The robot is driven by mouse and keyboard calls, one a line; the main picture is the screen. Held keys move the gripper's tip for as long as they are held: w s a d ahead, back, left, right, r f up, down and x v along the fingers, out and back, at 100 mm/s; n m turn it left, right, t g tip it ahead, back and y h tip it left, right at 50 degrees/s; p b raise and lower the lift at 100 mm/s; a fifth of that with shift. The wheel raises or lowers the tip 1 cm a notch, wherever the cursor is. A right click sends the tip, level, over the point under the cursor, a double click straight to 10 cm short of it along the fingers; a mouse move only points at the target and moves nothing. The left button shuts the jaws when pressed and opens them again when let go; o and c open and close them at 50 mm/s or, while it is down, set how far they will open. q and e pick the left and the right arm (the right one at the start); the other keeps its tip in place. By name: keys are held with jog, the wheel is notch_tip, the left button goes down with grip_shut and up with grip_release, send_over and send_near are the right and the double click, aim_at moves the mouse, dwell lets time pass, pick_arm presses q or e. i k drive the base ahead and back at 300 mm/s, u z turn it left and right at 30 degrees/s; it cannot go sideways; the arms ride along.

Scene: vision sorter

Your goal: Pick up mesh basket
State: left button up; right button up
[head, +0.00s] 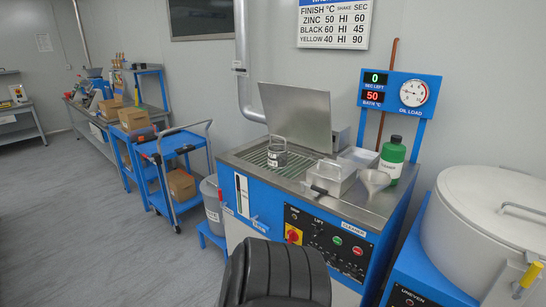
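A small round metal basket (277,153) with a dark band and a raised handle stands upright at the open slatted tank (255,155) of the blue and steel washer. It looks like the mesh basket, but it is too small to make out the mesh. Nothing is holding it. Neither of my grippers can be made out in the head view. A black ridged shape at the bottom middle hides part of the washer's lower front.
The tank's lid (297,115) stands open behind the basket. A steel box with a handle (332,176), a funnel (373,181) and a green bottle (391,160) are to the right. A white round drum (490,215) stands far right; a blue cart (175,150) and open floor are left.

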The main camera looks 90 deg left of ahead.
aim_at(278, 154)
jog(key=u, duration=0.85)
jog(key=i, duration=0.8)
jog(key=u, duration=1)
jog(key=i, duration=0.2)
jog(key=u, duration=0.2)
